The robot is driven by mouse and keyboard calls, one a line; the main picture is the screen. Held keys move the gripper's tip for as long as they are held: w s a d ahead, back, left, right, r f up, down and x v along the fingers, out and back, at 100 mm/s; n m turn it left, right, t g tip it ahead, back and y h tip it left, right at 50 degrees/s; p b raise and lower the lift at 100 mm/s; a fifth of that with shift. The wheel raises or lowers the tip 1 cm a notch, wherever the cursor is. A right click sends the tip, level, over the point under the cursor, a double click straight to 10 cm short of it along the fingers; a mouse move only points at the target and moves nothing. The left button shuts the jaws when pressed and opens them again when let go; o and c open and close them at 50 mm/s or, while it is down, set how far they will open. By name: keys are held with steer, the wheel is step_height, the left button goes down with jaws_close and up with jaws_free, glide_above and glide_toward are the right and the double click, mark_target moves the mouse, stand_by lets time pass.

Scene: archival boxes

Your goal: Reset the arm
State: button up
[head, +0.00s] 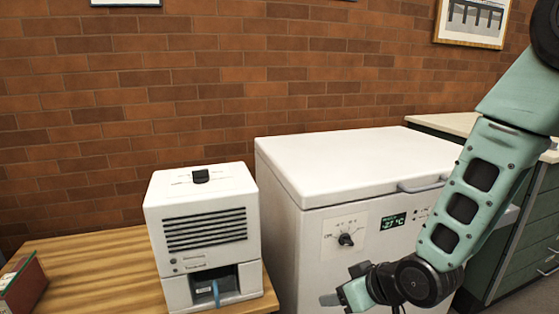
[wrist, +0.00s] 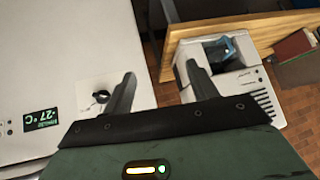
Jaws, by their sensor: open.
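My gripper (wrist: 161,70) shows in the wrist view with its two dark fingers spread apart and nothing between them. In the head view my gripper (head: 333,299) is low, near the bottom edge, in front of the white chest freezer (head: 285,235). My green arm reaches down to it from the upper right, bent at a dark joint. The fingers are small and partly hidden in the head view.
A white machine (head: 204,230) with a vent and a blue-handled slot stands on a wooden table (head: 95,260) at left. A dark red and green box (head: 22,285) lies at the table's left. Green cabinets (head: 535,225) stand right of the freezer. Brick wall behind.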

steer(key=s+d+r+n+g+h, duration=0.1)
steer(key=s+r+g+h, duration=0.15)
steer(key=s+r, duration=0.6)
steer(key=s+r+n+g+h, duration=0.1)
steer(key=s+r+g+h, duration=0.2)
steer(key=s, duration=1)
step_height(320, 180, up, 18)
steer(key=g+p, duration=0.1)
steer(key=p, duration=1.7)
steer(key=shift+s+f+y, duration=0.25)
steer(key=shift+s+y, duration=0.05)
steer(key=shift+y, duration=0.15)
